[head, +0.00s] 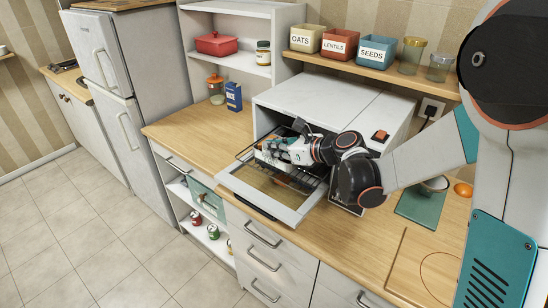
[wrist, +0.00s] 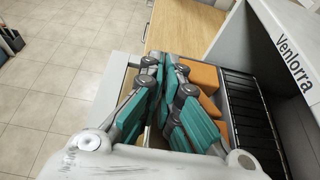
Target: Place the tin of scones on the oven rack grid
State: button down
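The tin of scones (head: 266,158) is partly hidden by my gripper in the head view, at the open front of the white oven. Its orange-brown scones (wrist: 206,78) show in the wrist view, beside and behind the right finger. My gripper (head: 285,148) reaches in from the right, its teal fingers (wrist: 168,100) close together, apparently pinching the near wall of the tin. The wall between the fingers is mostly hidden. The dark oven rack grid (head: 302,179) lies under and around the tin. In the wrist view the grid (wrist: 252,110) shows right of the scones. Whether the tin touches it is unclear.
The oven door (head: 294,215) is folded down over the counter's front edge. The oven body (head: 335,100) closes in above and behind. Bare worktop (head: 190,133) lies left.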

jog(key=shift+f, duration=1.45)
jog(key=shift+b, duration=0.35)
jog(key=c, duration=1.8)
grip_release()
jog(key=shift+f, duration=0.1)
jog(key=shift+r, duration=0.2)
jog(key=p+v, duration=0.2)
jog(key=v, duration=1)
